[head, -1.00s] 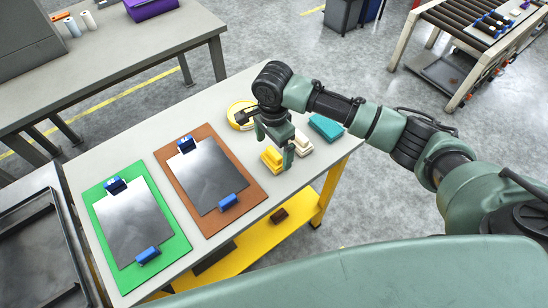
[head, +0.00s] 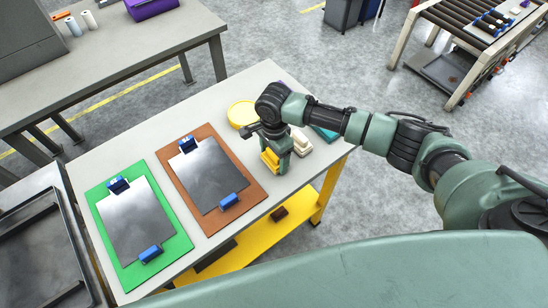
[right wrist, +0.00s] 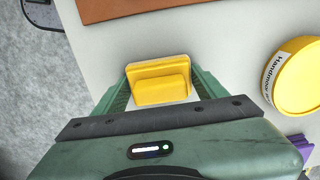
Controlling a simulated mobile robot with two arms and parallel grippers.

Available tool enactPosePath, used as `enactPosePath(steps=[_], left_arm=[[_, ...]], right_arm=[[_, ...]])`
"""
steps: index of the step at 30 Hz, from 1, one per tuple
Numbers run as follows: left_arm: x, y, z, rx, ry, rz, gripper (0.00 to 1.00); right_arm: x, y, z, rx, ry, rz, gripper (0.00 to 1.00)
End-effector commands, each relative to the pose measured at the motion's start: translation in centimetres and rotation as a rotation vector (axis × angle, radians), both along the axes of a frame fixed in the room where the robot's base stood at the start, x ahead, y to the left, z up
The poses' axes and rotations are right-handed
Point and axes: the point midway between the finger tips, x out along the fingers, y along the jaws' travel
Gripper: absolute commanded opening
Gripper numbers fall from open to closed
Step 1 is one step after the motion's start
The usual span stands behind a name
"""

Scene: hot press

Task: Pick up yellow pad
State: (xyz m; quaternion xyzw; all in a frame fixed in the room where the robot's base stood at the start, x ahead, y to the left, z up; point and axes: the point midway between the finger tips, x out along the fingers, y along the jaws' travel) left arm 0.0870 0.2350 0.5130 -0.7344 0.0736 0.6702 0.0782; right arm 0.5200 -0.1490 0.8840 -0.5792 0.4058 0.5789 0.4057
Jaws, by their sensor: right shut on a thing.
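The yellow pad (head: 268,160) is on the table near the right edge of the brown board. It also shows in the right wrist view (right wrist: 160,88), between the two green fingers. My right gripper (head: 276,160) is over the pad with a finger on each side, shut on it; the near finger hides part of the pad. The pad looks to be at table level; I cannot tell whether it touches the table. My left gripper is not in any view.
A white pad (head: 301,143) and a teal pad (head: 326,134) lie just right of the gripper. A round yellow container (head: 241,113) stands behind it. The brown board (head: 179,183) and green board (head: 178,246), with metal sheets and blue clips, lie to the left.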

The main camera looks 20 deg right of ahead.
Motion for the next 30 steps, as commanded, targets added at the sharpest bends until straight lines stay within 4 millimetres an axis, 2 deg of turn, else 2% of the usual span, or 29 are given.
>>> enactPosePath(steps=[8, 14, 17, 24, 30], left_arm=[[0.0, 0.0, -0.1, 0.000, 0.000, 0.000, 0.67], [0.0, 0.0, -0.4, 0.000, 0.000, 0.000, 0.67], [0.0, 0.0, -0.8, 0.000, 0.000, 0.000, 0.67], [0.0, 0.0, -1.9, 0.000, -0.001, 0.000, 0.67], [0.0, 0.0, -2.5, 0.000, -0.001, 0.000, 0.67]], right_arm=[[0.1, 0.0, 0.5, 0.001, -0.001, 0.000, 0.31], [0.1, 0.1, 2.8, 0.004, -0.004, 0.002, 0.31], [0.2, 0.1, 4.9, 0.004, -0.005, 0.001, 0.31], [0.1, 0.0, 11.9, 0.002, -0.007, 0.002, 0.31], [0.1, 0.1, 16.8, 0.003, -0.004, 0.001, 0.31]])
